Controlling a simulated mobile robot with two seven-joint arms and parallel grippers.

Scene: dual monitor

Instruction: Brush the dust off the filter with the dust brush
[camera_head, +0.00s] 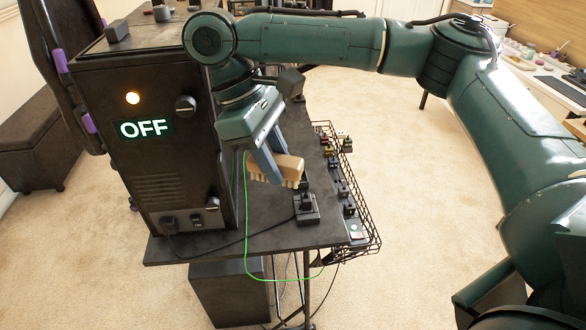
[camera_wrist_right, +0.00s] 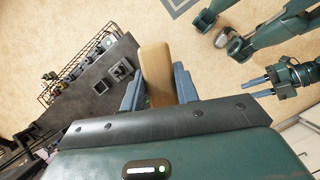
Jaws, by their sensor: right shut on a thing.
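My right gripper (camera_head: 262,160) is shut on the dust brush (camera_head: 286,167), which has a tan wooden body and pale bristles pointing down. The brush is held in the air just right of the black cabinet, above the dark table. In the right wrist view the brush (camera_wrist_right: 156,65) stands between the two blue-grey fingers. I cannot make out the filter or any dust; the cabinet (camera_head: 150,165) shows a slatted vent (camera_head: 165,188) low on its front. My left gripper (camera_wrist_right: 261,87) shows in the right wrist view, its fingers apart and empty, far from the brush.
The cabinet has a lit "OFF" display (camera_head: 141,129) and knobs. A black switch box (camera_head: 306,208) sits on the table (camera_head: 270,235) just below the brush. A wire basket (camera_head: 368,238) with small items hangs on the table's right edge. A green cable (camera_head: 246,220) hangs down. Carpet is clear at right.

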